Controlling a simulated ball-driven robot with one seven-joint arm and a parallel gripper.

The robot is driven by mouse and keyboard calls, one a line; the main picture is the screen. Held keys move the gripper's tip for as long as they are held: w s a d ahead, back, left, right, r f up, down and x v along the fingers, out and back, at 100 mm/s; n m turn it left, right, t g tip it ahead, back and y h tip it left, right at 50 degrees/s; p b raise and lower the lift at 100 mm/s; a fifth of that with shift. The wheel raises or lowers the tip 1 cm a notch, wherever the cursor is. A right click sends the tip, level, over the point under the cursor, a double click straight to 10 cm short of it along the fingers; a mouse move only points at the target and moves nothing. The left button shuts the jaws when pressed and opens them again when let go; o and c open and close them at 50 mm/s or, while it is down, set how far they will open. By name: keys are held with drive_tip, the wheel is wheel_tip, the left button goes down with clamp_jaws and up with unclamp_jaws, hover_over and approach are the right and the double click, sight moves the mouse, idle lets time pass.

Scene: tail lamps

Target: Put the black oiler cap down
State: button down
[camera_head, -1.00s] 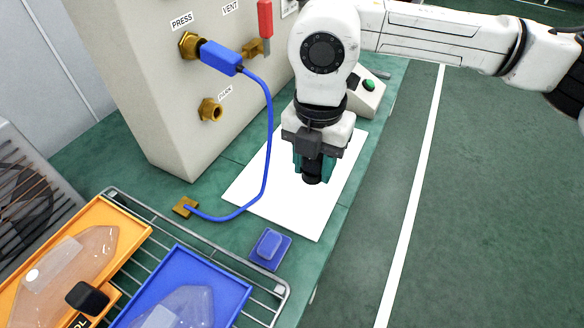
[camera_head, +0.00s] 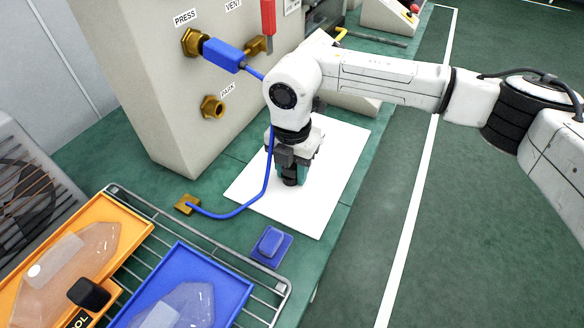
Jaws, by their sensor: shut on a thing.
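The black oiler cap (camera_head: 290,181) is a small dark cylinder held upright, low over the white sheet (camera_head: 325,200) on the green bench. The upper part of the cap is hidden by the fingers.
A beige cabinet (camera_head: 165,110) with brass ports stands behind left. A blue hose (camera_head: 268,170) hangs just left of my gripper. A blue block on a pad (camera_head: 270,245), an orange tray (camera_head: 130,238) and a blue tray (camera_head: 240,290) lie nearer. The sheet's right side is clear.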

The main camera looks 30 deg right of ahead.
drive_tip(key=shift+f, duration=0.3)
drive_tip(key=shift+s+f+b, duration=0.15)
drive_tip(key=shift+f+b, duration=0.15)
drive_tip(key=shift+f, duration=0.1)
drive_tip(key=c, duration=0.7)
unclamp_jaws()
drive_tip(key=shift+f, duration=0.15)
drive_tip(key=shift+o, duration=0.2)
wheel_tip(320, 180, up, 14)
drive_tip(key=shift+f+p, duration=0.1)
drive_tip(key=shift+p, duration=0.4)
